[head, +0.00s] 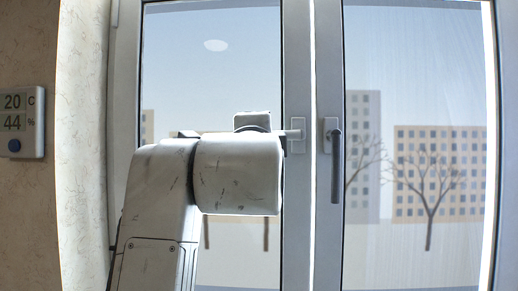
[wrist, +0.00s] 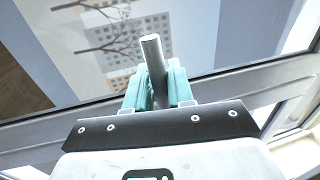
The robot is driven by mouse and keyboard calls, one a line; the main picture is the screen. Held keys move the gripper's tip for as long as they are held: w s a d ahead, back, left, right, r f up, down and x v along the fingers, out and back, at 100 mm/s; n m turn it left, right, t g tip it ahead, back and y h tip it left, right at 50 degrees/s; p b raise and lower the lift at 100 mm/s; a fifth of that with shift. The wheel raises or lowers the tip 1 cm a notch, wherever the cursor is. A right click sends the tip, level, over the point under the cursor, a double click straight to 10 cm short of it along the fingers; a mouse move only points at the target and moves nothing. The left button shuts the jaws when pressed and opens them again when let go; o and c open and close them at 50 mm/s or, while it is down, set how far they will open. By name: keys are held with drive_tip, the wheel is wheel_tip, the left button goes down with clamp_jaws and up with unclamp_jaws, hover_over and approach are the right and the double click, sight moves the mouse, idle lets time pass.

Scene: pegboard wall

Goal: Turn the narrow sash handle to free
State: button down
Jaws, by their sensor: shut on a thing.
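A window with two sashes fills the head view. The left sash carries a light grey handle (head: 296,134) on a small plate. Its short visible part points left, about level, and the rest is hidden behind my arm. The right sash has a darker grey handle (head: 336,168) that hangs straight down. I cannot tell for sure which sash is the narrower. In the wrist view my gripper (wrist: 158,84) has its teal fingers shut on a grey handle bar (wrist: 152,52), whose end sticks out past them. The head view hides the fingers behind my arm.
The window frame post (head: 298,230) runs upright between the panes. A wall display (head: 22,122) reading 20 C and 44 % hangs at far left, beside the pale window reveal (head: 80,200). The space before the right sash is clear.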

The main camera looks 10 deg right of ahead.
drive_tip(key=shift+r+m, duration=0.2)
drive_tip(key=shift+m, duration=0.2)
drive_tip(key=c, duration=1.1)
unclamp_jaws()
drive_tip(key=shift+c, duration=0.2)
drive_tip(key=b+v, duration=0.2)
drive_tip(key=v, duration=0.8)
drive_tip(key=shift+s, duration=0.4)
drive_tip(key=shift+a+f, duration=0.15)
drive_tip(key=shift+f, duration=0.05)
